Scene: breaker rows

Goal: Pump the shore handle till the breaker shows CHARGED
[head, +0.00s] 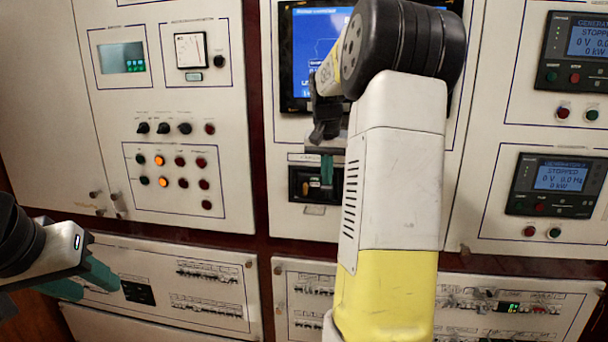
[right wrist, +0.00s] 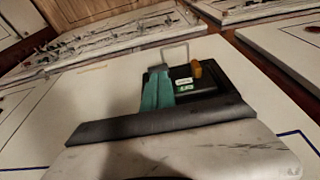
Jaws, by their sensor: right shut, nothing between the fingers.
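The shore breaker (head: 298,184) is a black unit set in the middle panel below the screen. In the right wrist view the black breaker (right wrist: 218,93) has an orange-tan piece (right wrist: 196,68), perhaps its handle, and a small white and green label (right wrist: 184,82), too small to read. My right gripper (head: 327,172) is shut and empty, with its green fingers in front of the breaker. In the wrist view its fingers (right wrist: 158,90) overlap the breaker's left part, beside the orange piece; contact cannot be told. My left gripper (head: 98,286) is open, at the lower left, away from the breaker.
A blue screen (head: 300,60) above the breaker is partly hidden by my right arm. Generator controllers (head: 552,186) are on the right panel. Knobs and lit lamps (head: 160,160) are on the left panel. Breaker rows (head: 208,270) run along the lower panels. A pale wire loop (right wrist: 175,52) shows beside the breaker.

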